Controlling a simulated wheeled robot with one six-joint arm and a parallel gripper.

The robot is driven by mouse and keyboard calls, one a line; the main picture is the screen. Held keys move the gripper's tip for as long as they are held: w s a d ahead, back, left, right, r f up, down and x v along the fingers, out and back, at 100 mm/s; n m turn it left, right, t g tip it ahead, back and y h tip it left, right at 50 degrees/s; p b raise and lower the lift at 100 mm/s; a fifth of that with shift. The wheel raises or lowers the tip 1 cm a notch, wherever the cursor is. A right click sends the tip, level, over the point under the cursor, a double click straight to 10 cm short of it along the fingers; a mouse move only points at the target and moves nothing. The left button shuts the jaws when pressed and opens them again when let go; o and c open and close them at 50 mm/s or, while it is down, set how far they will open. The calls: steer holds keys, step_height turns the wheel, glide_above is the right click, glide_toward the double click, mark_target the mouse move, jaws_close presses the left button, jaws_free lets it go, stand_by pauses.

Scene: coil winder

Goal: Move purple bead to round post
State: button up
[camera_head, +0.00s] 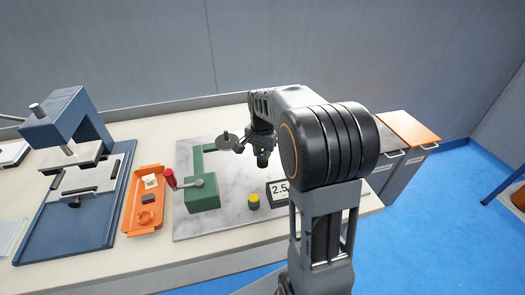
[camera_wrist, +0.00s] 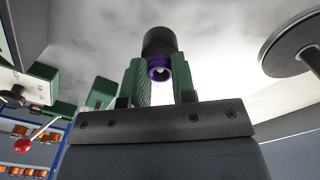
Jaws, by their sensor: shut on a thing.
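The purple bead (camera_wrist: 159,68) is between the green-padded fingers of my gripper (camera_wrist: 160,80) in the wrist view, with a hole facing the camera. My gripper is shut on it. A dark round cylinder (camera_wrist: 158,41) lies directly beyond the bead in line with it; I cannot tell whether they touch or whether it is the round post. In the head view my gripper (camera_head: 262,147) is above the right part of the marble plate (camera_head: 215,222), with only a speck of purple showing. My arm hides part of the plate's right side.
A green winder (camera_head: 202,195) with a red knob (camera_head: 170,178) stands left of my gripper. A grey disc (camera_head: 227,141) is close by. An orange tray (camera_head: 145,205) and blue press (camera_head: 75,125) are farther left.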

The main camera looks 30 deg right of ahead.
steer(key=shift+f, duration=0.3)
steer(key=o, duration=1)
steer(key=shift+c, duration=0.2)
steer(key=shift+r, duration=0.1)
step_height(320, 180, up, 14)
steer(key=p, duration=0.2)
